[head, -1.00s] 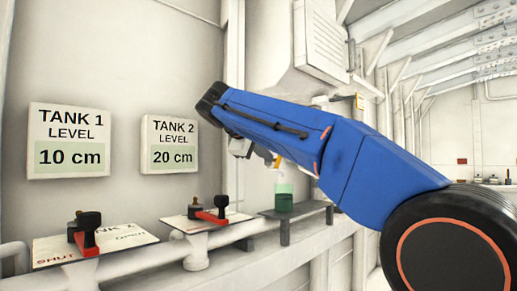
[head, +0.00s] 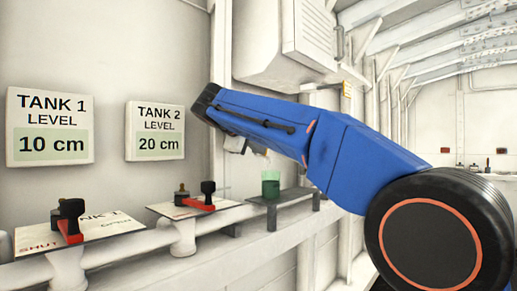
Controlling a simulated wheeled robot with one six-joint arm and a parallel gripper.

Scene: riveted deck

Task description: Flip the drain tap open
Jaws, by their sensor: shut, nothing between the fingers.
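Two red tap levers with black knobs stand on white label plates along the pipe in the head view. The Tank 1 lever (head: 70,232) is at the left, its plate (head: 105,229) marked SHUT at the near left, with a partly hidden word at right. Its red arm points toward the near edge of the plate. The Tank 2 lever (head: 193,203) is farther along, its red arm lying across its plate toward the right; the plate's lettering is unreadable. My blue arm reaches up and left from the right side. My gripper cannot be made out; small grey wrist parts show below the arm, apart from both levers.
Wall signs read Tank 1 level 10 cm (head: 50,127) and Tank 2 level 20 cm (head: 155,131). A green container (head: 271,185) stands on a dark bracket shelf (head: 285,197) beneath my arm. A white box (head: 290,45) hangs on the wall above. The space before the levers is clear.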

